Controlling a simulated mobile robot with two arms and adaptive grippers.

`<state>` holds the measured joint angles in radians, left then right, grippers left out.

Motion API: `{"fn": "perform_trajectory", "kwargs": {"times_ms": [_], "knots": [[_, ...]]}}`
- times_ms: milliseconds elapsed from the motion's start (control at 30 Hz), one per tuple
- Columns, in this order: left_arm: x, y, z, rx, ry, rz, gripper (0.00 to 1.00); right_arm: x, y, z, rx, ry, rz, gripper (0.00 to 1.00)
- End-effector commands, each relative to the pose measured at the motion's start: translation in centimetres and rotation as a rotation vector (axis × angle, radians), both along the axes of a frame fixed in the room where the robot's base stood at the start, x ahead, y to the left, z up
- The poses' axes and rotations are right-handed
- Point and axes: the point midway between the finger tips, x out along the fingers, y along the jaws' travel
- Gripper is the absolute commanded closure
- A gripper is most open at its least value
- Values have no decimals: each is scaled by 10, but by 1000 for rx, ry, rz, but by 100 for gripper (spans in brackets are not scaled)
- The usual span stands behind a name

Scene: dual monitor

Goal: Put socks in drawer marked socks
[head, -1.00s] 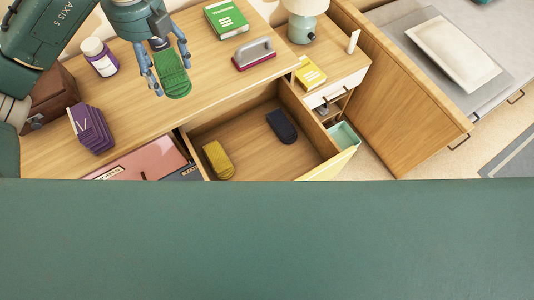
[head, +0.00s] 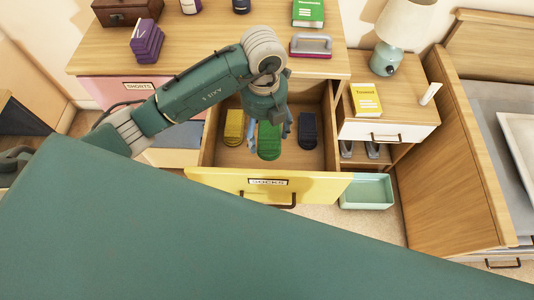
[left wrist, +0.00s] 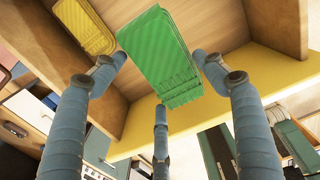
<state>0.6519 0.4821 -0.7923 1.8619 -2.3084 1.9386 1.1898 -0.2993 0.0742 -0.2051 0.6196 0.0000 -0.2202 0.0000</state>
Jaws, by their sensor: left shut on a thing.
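The socks drawer (head: 330,183) is open, with a yellow front labelled SOCKS. A yellow sock bundle (head: 233,126) lies at its left and a dark blue sock bundle (head: 308,130) at its right. My left gripper (head: 269,137) points down into the drawer, shut on a green sock bundle (head: 268,145) between those two. The left wrist view shows the green bundle (left wrist: 160,55) among the fingers and the yellow bundle (left wrist: 85,27) beside it. I cannot tell whether the green bundle touches the drawer floor. My right gripper is not in view.
Purple folded items (head: 147,42), a green book (head: 308,12) and a hole-punch-like object (head: 311,45) stand on the dresser top. A nightstand with a lamp (head: 397,38) and yellow book (head: 366,99) is at right. A mint bin (head: 367,192) sits beside the drawer.

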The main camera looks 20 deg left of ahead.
Motion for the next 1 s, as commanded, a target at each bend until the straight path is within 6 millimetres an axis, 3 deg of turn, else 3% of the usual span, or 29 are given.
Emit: {"fn": "perform_trajectory", "kwargs": {"times_ms": [100,300,800,1000], "knots": [[-2,0,-33,2,6,0,54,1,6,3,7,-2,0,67],[-1,-1,-79,-1,3,1,54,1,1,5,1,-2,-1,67],[0,-1,-137,-1,2,-1,54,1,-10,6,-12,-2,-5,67],[0,0,-139,-1,-1,-1,54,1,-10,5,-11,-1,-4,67]]}}
